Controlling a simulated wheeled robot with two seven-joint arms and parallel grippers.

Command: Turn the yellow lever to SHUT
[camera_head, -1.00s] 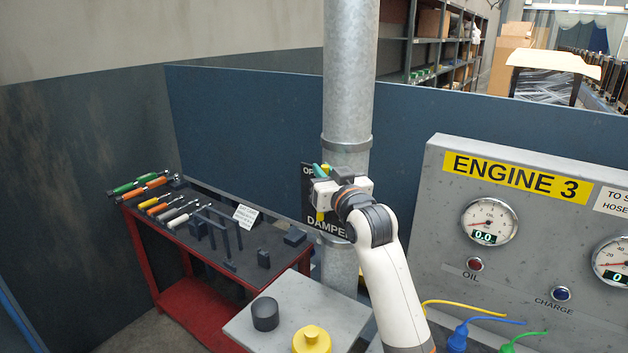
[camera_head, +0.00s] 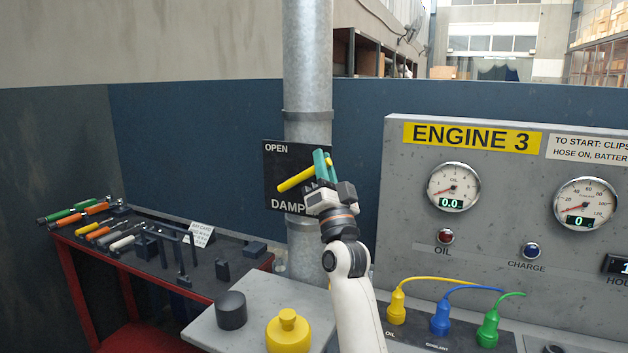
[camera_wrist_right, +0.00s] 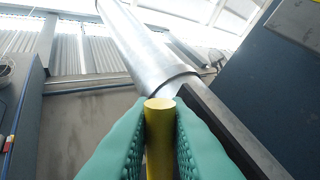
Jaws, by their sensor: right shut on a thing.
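The yellow lever (camera_head: 296,180) sits in front of a black damper plate (camera_head: 275,160) on the galvanised pipe. In the head view it slants from lower left to upper right, closer to level than upright. OPEN shows at the plate's upper left; the right part of the plate's lettering is hidden behind my gripper. My right gripper (camera_head: 324,166) has its teal fingers shut on the lever. The right wrist view shows the lever's round yellow end (camera_wrist_right: 160,104) between the two teal fingers (camera_wrist_right: 160,135). My left gripper is not in view.
The grey Engine 3 panel (camera_head: 400,220) with gauges stands close on the right. Below are a grey box (camera_head: 250,335) with a black knob (camera_head: 232,310) and a yellow cap (camera_head: 288,333). A red tool cart (camera_head: 100,285) stands left. The pipe (camera_head: 307,70) rises behind the lever.

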